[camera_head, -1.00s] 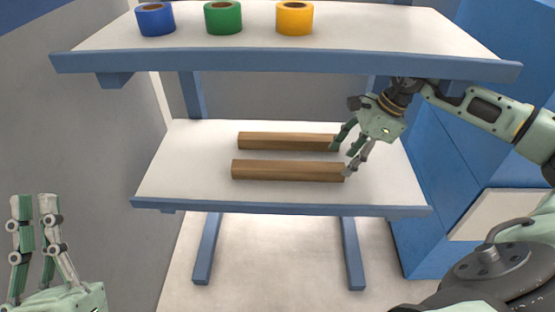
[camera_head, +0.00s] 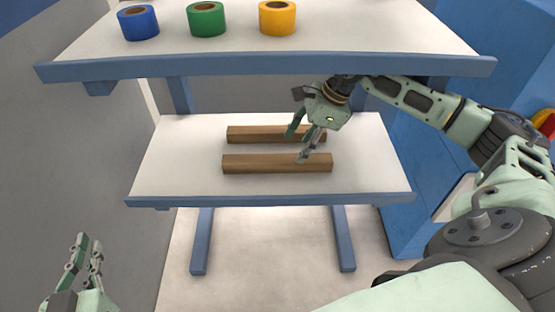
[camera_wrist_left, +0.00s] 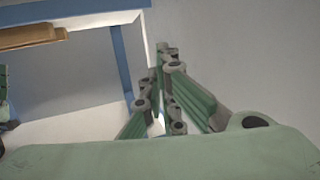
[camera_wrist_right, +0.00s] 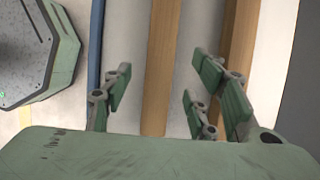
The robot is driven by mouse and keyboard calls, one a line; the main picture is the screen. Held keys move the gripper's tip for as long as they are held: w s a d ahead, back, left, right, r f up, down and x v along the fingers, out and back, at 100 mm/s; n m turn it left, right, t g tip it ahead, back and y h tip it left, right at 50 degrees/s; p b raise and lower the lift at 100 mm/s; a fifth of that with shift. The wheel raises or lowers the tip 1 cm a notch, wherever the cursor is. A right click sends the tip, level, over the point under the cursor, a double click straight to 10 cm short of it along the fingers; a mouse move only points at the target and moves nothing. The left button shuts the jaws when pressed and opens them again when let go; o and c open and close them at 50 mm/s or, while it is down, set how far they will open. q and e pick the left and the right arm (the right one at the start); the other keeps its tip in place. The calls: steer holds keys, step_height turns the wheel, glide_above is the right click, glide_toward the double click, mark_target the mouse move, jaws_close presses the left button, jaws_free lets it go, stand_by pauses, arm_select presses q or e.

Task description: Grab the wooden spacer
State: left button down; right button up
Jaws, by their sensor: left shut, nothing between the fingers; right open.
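Two long brown wooden spacers lie side by side on the white lower shelf, a front one (camera_head: 265,163) and a rear one (camera_head: 255,134). My right gripper (camera_head: 296,146) is open and empty, over the right part of the spacers. In the right wrist view the front spacer (camera_wrist_right: 160,60) runs between its spread fingers, and the rear spacer (camera_wrist_right: 240,35) passes behind the right-hand fingers. Contact is not visible. My left gripper (camera_head: 90,243) is shut and empty at the lower left, away from the shelf. A spacer end (camera_wrist_left: 30,37) shows in the left wrist view.
The upper shelf (camera_head: 350,35) overhangs the lower one and holds a blue roll (camera_head: 138,24), a green roll (camera_head: 206,20) and a yellow roll (camera_head: 277,18). My right arm passes close to its front edge. The lower shelf's left part (camera_head: 175,165) is bare.

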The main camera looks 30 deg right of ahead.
mark_target(278, 158)
steer(key=w+a, duration=0.1)
steer(key=a, duration=0.1)
steer(key=shift+w+a+p, duration=0.35)
steer(key=shift+w+a, duration=0.05)
arm_select(q)
step_height(278, 158, down, 4)
steer(key=s+a+g, duration=0.1)
steer(key=s+g, duration=0.1)
arm_select(e)
steer(key=shift+w+a, duration=0.1)
steer(key=shift+a, duration=0.1)
steer(key=shift+b+x, duration=0.8)
steer(key=shift+x, duration=0.4)
steer(key=shift+b+x, duration=0.7)
steer(key=shift+x, duration=0.5)
arm_select(q)
step_height(278, 158, up, 14)
steer(key=w+d+t+h, duration=0.1)
steer(key=w+d+t, duration=0.1)
steer(key=t, duration=0.5)
steer(key=shift+d+f+t+h, duration=0.15)
steer(key=shift+d+t+h, duration=0.05)
steer(key=shift+t+h, duration=0.1)
arm_select(e)
steer(key=shift+f, duration=0.1)
steer(key=c, duration=1.3)
jaws_close()
arm_select(q)
steer(key=shift+f, duration=0.1)
